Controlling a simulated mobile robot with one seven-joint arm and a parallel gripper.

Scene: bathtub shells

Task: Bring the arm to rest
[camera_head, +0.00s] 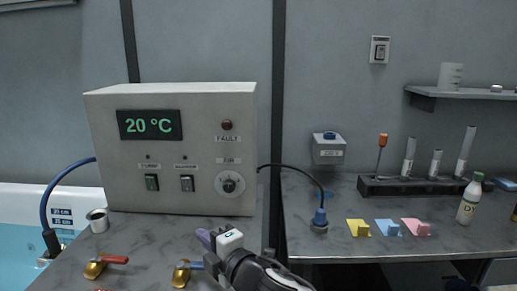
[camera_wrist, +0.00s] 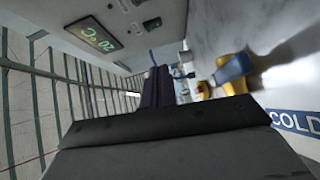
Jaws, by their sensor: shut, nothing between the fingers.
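My gripper (camera_head: 206,237) is at the bottom centre of the head view, low in front of the control box (camera_head: 170,150). Its dark fingers (camera_wrist: 157,88) are together in the wrist view, with nothing between them. It points toward the box and appears apart from it. The box shows "20 °C" in green. Two brass valves stand on the counter left of and beside my gripper: one with a red handle (camera_head: 103,264) and one with a blue handle (camera_head: 184,272). My arm hides part of the counter behind it.
A metal cup (camera_head: 97,219) stands on the counter near a water-filled tub (camera_head: 62,236). On the right bench are a blue-capped probe (camera_head: 320,220), yellow, blue and pink pieces (camera_head: 388,228), a dark rack (camera_head: 420,187) and a white bottle (camera_head: 469,200). A shelf (camera_head: 460,94) hangs above.

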